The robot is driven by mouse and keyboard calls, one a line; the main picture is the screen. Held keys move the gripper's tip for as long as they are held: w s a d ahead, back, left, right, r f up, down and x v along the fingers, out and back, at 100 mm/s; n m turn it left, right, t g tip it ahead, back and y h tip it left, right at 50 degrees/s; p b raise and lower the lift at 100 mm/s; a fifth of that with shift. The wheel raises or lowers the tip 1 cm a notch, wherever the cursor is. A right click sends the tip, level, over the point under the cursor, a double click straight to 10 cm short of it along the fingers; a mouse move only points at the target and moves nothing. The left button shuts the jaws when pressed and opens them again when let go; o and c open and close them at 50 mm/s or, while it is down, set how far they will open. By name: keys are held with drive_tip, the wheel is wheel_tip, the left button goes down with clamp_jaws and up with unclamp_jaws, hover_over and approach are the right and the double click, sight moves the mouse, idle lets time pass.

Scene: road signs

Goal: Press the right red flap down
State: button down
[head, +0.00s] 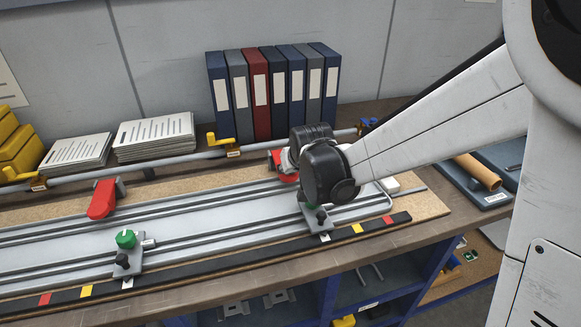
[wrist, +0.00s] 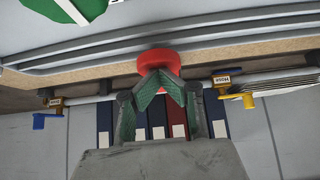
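The right red flap (head: 288,178) is at the back edge of the grey panel in the head view, mostly hidden behind my arm's dark wrist joint. In the wrist view, which is upside down, the red flap (wrist: 160,57) shows its rounded end just beyond my fingertips. My gripper (wrist: 160,77) has its two green-padded fingertips together at the flap; whether they touch it I cannot tell. My gripper is hidden by the wrist in the head view. The left red flap (head: 103,199) stands apart at the left, sticking out toward the front.
A grey rail with yellow handles (head: 221,143) and a blue handle (head: 367,125) runs behind the panel. Binders (head: 257,95) and paper stacks (head: 154,137) stand behind it. A green knob (head: 125,238) is at the front left. The panel's middle (head: 200,225) is clear.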

drive_tip(key=r+p, duration=0.1)
drive_tip(key=r, duration=0.1)
drive_tip(key=r+p, duration=0.1)
drive_tip(key=r, duration=0.1)
drive_tip(key=shift+s+r, duration=0.2)
drive_tip(key=shift+r, duration=0.2)
drive_tip(key=v, duration=0.9)
drive_tip(key=shift+s+d+f+p, duration=0.2)
drive_tip(key=shift+s+f+p, duration=0.1)
drive_tip(key=shift+s+p, duration=0.1)
drive_tip(key=s+d+r+m+h, duration=0.1)
drive_tip(key=s+d+m+h, duration=0.1)
drive_tip(key=s+d, duration=1.7)
drive_tip(key=shift+s+d+r+m, duration=0.4)
drive_tip(key=shift+s+m, duration=0.4)
drive_tip(key=shift+s, duration=1.2)
